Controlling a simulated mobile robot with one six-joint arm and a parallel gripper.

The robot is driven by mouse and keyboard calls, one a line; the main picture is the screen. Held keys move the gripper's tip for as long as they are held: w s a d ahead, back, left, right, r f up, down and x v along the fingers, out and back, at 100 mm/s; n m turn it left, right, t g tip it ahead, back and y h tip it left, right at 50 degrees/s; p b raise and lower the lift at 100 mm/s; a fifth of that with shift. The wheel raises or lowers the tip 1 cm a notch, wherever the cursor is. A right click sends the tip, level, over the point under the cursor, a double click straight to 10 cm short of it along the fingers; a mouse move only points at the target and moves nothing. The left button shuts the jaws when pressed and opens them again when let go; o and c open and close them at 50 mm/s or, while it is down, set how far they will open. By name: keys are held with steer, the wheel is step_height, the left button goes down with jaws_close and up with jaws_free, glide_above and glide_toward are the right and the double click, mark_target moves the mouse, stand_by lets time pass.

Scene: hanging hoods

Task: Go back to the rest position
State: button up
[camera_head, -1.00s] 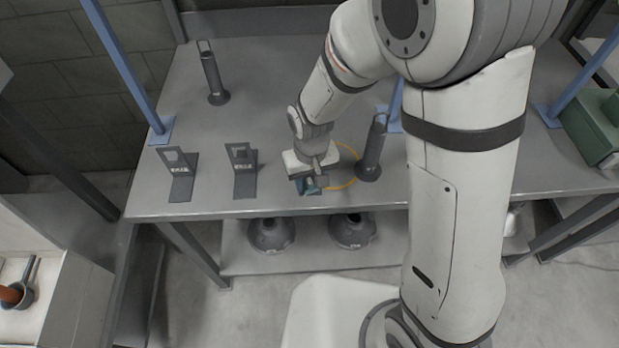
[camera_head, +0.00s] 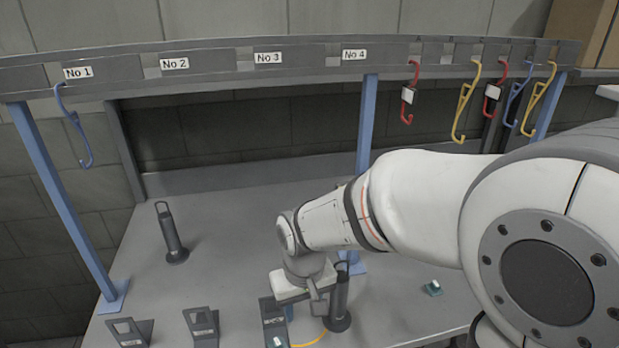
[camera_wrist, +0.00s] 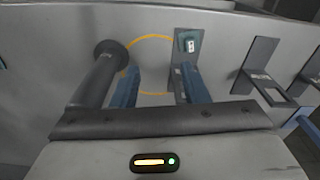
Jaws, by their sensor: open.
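My gripper (camera_wrist: 158,88) is open and empty in the wrist view, its two blue fingers apart over the grey table. In the head view my gripper (camera_head: 302,308) is above the table's front part, just left of a dark upright cylinder with a loop handle (camera_head: 340,300). That cylinder also shows left of the fingers in the wrist view (camera_wrist: 95,80). A dark stand (camera_wrist: 183,65) with a teal piece (camera_wrist: 188,42) lies beyond the right finger. An orange ring (camera_wrist: 142,39) marks the table around the gap between the fingers.
Two more dark stands (camera_head: 128,332) (camera_head: 203,322) and another cylinder (camera_head: 172,238) are on the left. A small teal item (camera_head: 433,288) lies at right. A rail (camera_head: 215,60) labelled No 1 to No 4 bears hooks, one blue (camera_head: 76,125) at left. Blue posts (camera_head: 65,200) (camera_head: 367,120) stand below it.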

steer(key=s+d+r+m+t, duration=0.1)
steer(key=s+d+r, duration=0.3)
steer(key=d, duration=0.4)
steer(key=s+d+r+m+t, duration=0.1)
steer(key=s+d+r+m, duration=0.2)
steer(key=d, duration=0.6)
steer(key=shift+s+d+r+m, duration=0.15)
steer(key=shift+s+r+m, duration=0.2)
steer(key=shift+r, duration=0.4)
